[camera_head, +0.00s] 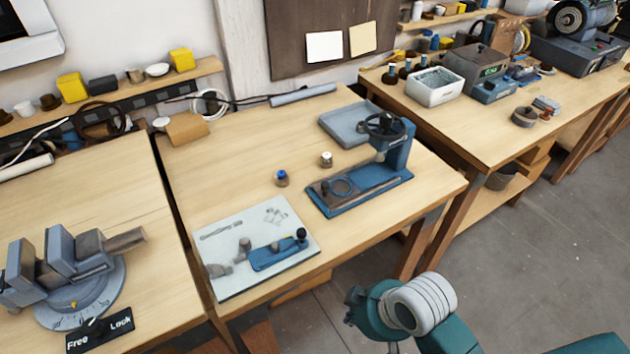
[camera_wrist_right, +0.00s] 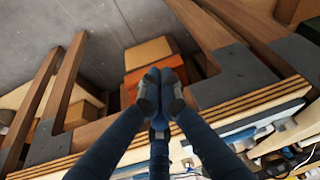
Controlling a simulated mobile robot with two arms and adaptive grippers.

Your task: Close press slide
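The blue press (camera_head: 396,150) stands near the front right of the middle bench, with a dark handwheel at its top. Its flat blue base (camera_head: 385,190) carries a brown slide strip and a round ring (camera_head: 341,187). I cannot tell the slide's exact position. My right arm, teal with white rings, is at the lower middle of the head view. My right gripper (camera_head: 357,297) is in front of the bench, apart from the press. In the right wrist view my right gripper (camera_wrist_right: 160,92) has its fingertips together with nothing visible between them. My left gripper is not in view.
A white board (camera_head: 215,275) with a small blue fixture (camera_head: 275,256) lies at the bench's front left. A Free/Lock turntable (camera_head: 80,300) is at left. Floor is open at right.

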